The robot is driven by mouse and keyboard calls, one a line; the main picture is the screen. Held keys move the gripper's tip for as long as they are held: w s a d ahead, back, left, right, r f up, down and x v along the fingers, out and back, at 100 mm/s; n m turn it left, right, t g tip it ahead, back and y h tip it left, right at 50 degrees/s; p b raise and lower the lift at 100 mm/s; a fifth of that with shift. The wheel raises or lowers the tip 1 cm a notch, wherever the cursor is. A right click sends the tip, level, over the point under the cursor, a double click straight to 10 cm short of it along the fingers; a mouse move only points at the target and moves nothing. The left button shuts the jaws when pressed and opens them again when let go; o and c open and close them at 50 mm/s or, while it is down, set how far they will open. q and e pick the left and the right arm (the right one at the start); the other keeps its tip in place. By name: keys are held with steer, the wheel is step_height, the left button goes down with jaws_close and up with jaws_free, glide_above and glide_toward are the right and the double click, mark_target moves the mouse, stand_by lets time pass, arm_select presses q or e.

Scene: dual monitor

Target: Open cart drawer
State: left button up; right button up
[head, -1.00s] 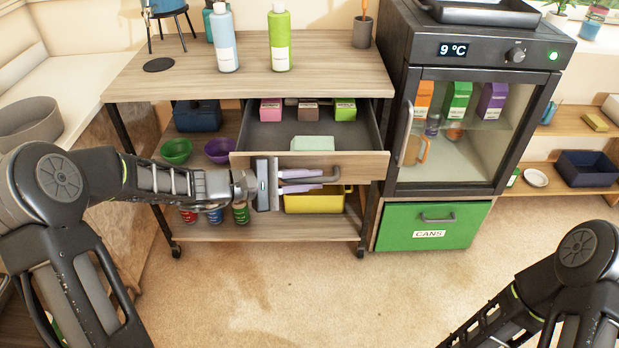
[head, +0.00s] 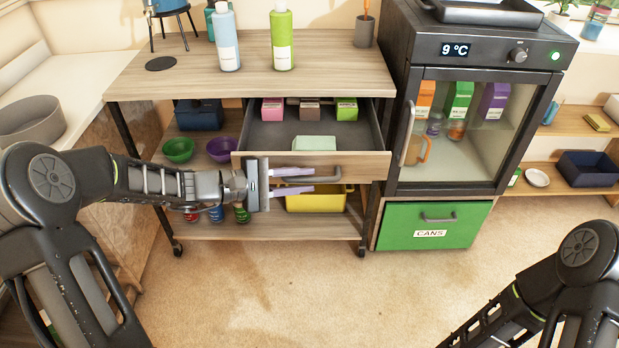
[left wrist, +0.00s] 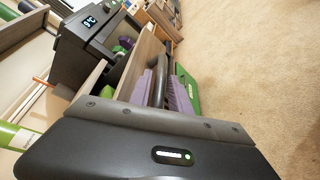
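The wooden cart drawer (head: 350,163) is pulled out from under the cart top, and its grey interior shows. Its dark bar handle (head: 325,180) is on the front face; it also shows in the left wrist view (left wrist: 158,82). My left gripper (head: 293,181) is in front of the drawer, coming from the left. Its two pale purple fingers are spread apart, one above and one below the handle's level, not clamped on it. The fingers also show in the left wrist view (left wrist: 182,96), beside the handle. My right gripper is out of view; only part of that arm shows.
The drawer holds small boxes and a pale green block (head: 314,143). Two bottles stand on the cart top (head: 310,80). A yellow bin (head: 315,203) sits on the lower shelf. A fridge (head: 470,130) and a green cans drawer (head: 432,226) stand right. The carpet in front is clear.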

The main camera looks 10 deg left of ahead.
arm_select(q)
steer(key=v, duration=0.5)
steer(key=shift+s+a, duration=0.25)
